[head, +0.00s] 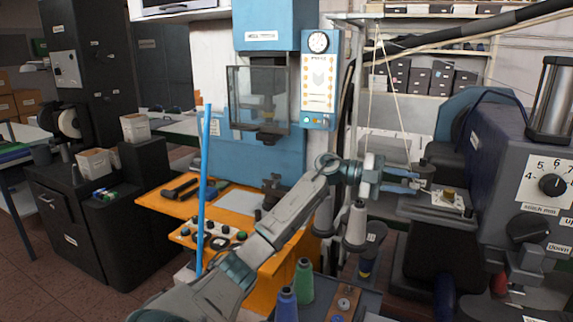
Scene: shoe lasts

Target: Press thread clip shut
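My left gripper (421,183) reaches in from the lower left to the front of the dark blue stitching machine (497,165). Its blue fingers point right, close to a small dark part of the machine. I cannot tell whether they are apart or closed on something. The thread clip is too small or hidden to make out. A pale thread (396,105) runs down from above to near the gripper. A light plate (437,201) with a brass-coloured piece (448,194) lies just right of and below the fingertips. My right gripper is not in view.
Grey thread cones (356,227) stand below my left wrist. A green spool (304,281) and a blue spool (286,304) stand at the front. A blue press (267,72) over an orange table (167,202) is on the left. A dial panel (546,184) is at the right.

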